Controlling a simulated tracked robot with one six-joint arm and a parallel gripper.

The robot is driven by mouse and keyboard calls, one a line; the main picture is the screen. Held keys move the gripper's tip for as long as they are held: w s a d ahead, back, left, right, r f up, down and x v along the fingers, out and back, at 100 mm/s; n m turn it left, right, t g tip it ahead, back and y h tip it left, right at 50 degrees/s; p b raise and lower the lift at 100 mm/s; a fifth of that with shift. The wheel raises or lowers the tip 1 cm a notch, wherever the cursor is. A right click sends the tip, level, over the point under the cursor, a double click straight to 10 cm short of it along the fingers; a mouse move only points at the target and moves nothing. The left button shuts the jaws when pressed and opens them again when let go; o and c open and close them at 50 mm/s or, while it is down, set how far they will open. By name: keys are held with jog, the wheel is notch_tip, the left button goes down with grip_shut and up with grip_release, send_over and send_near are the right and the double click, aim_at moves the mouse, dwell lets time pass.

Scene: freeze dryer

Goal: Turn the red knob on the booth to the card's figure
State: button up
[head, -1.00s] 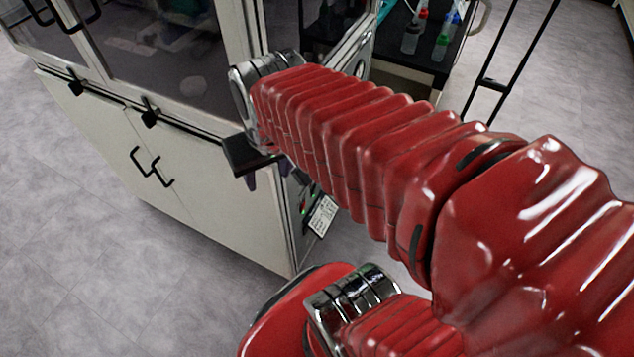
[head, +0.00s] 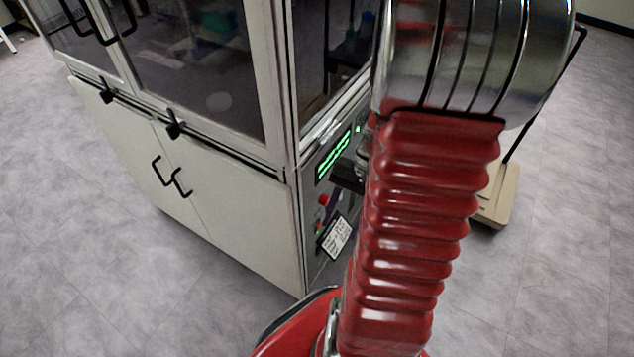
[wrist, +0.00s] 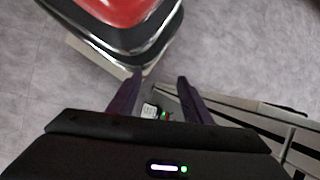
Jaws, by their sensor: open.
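The booth (head: 235,205) is a pale cabinet with a grey control panel on its right side. A small red knob (head: 324,199) sits on that panel, below a green-lit display (head: 334,155). The white card (head: 335,238) with dark print is below the knob, too small to read. My gripper (wrist: 159,78) is open and empty in the wrist view, its two dark purple fingers apart. The card (wrist: 149,109) and a small green light show between the fingers there; I cannot make out the knob. In the head view my arm hides most of the gripper, near the panel.
Black door handles (head: 170,175) stick out from the booth's front. A wheeled stand with a beige base (head: 497,200) is behind my arm at right. The grey floor (head: 130,265) is clear in front of the booth.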

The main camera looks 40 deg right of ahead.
notch_tip(320, 180, down, 9)
jog(key=s+d+m+t+y, duration=0.2)
jog(key=s+m+t+y, duration=0.1)
jog(key=m+y, duration=0.3)
jog(key=m+t+h, duration=0.5)
jog(key=m+t, duration=1)
send_near(327, 202)
jog(key=v, duration=0.6)
jog(key=shift+w+d+r, duration=0.15)
jog(key=shift+w+r, duration=0.05)
jog(key=shift+w, duration=0.05)
jog(key=shift+w, duration=0.1)
jog(key=shift+f+x, duration=0.1)
jog(key=shift+x, duration=3.3)
jog(key=shift+f+x, duration=0.15)
jog(key=shift+x, duration=3.25)
jog(key=shift+c, duration=0.6)
